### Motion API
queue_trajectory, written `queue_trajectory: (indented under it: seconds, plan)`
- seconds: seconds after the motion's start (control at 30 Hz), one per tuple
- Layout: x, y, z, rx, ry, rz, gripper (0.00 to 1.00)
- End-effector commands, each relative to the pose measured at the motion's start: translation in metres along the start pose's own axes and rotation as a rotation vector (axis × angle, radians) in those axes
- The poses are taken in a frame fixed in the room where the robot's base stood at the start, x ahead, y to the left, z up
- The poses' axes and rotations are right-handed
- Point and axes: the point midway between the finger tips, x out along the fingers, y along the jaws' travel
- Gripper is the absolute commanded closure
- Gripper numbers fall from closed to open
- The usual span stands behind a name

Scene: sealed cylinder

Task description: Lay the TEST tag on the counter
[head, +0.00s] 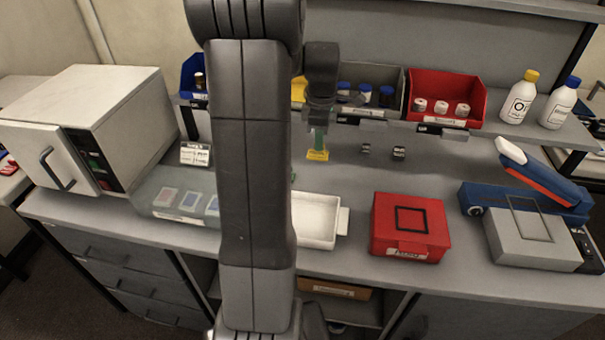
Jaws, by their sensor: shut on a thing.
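A small yellow tag (317,155) with dark lettering too small to read shows below my gripper (319,129), over the back part of the grey counter (350,180). My gripper points down and is shut on this tag. A greenish upright piece shows between the dark gripper body and the tag, and I cannot tell whether it is fingers or part of the tag. I cannot tell whether the tag's lower edge touches the counter or hangs just above it.
A white tray (315,220), red box (408,228) and grey device (527,240) line the front. A white oven-like unit (110,120) stands left. Bins, including a red bin (445,92), and white bottles (518,98) stand on the shelf. Two small dark items (399,153) lie right of the tag.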

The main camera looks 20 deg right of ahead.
Motion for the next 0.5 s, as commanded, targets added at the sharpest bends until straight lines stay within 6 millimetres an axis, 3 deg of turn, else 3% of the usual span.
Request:
queue_trajectory:
  seconds: [0.2,0.5]
  plan:
    - [0.041,-0.001,0.001,0.001,-0.001,-0.006,1.00]
    - [0.070,-0.001,0.000,0.000,0.000,-0.005,1.00]
